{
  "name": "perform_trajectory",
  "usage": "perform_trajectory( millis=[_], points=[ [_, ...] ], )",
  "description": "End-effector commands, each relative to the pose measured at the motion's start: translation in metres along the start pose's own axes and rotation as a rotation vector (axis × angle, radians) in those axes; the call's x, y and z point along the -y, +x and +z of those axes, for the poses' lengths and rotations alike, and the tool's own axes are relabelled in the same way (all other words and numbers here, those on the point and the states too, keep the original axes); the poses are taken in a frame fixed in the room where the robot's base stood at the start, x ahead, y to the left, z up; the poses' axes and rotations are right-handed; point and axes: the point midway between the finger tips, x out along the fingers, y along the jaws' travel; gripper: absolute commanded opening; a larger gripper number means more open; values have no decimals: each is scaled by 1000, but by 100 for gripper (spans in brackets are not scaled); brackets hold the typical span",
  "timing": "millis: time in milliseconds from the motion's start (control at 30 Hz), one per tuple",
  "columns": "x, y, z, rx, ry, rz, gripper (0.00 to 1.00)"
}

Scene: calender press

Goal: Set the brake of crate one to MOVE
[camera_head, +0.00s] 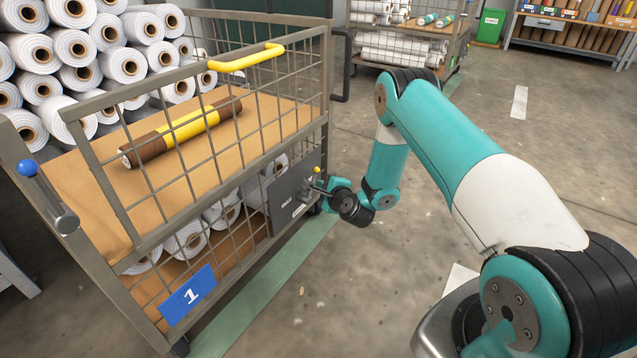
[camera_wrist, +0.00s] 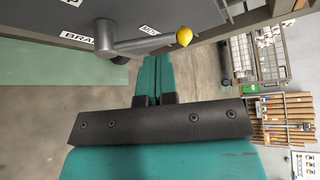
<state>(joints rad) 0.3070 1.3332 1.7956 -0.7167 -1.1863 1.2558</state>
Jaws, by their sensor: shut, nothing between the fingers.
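Crate one is a wire-mesh cart (camera_head: 100,210) with a blue plate marked 1 (camera_head: 187,296) on its lower front. A dark grey brake panel (camera_head: 290,196) sits at its lower right end. In the wrist view, the grey brake lever (camera_wrist: 140,45) runs from its round hub to a yellow knob (camera_wrist: 184,37) at the right. The knob also shows in the head view (camera_head: 317,170).
A yellow handle (camera_head: 246,58) tops the crate's rail, and a brown and yellow roll (camera_head: 180,132) lies on its shelf. White rolls (camera_head: 80,45) are stacked behind. Another cart (camera_head: 400,48) and a green bin (camera_head: 490,27) stand at the back. The floor right of the crate is open.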

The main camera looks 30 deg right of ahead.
Motion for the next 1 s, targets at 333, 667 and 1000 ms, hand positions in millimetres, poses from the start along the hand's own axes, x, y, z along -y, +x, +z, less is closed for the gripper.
perform_trajectory(
  millis=[333, 667, 1000],
  points=[
    [-2, 33, 0, 1, 0, 0, 0],
    [0, 36, 0, 0, 2, 1, 0],
    [2, 42, -12, -3, 96, 64, 0]
  ],
)
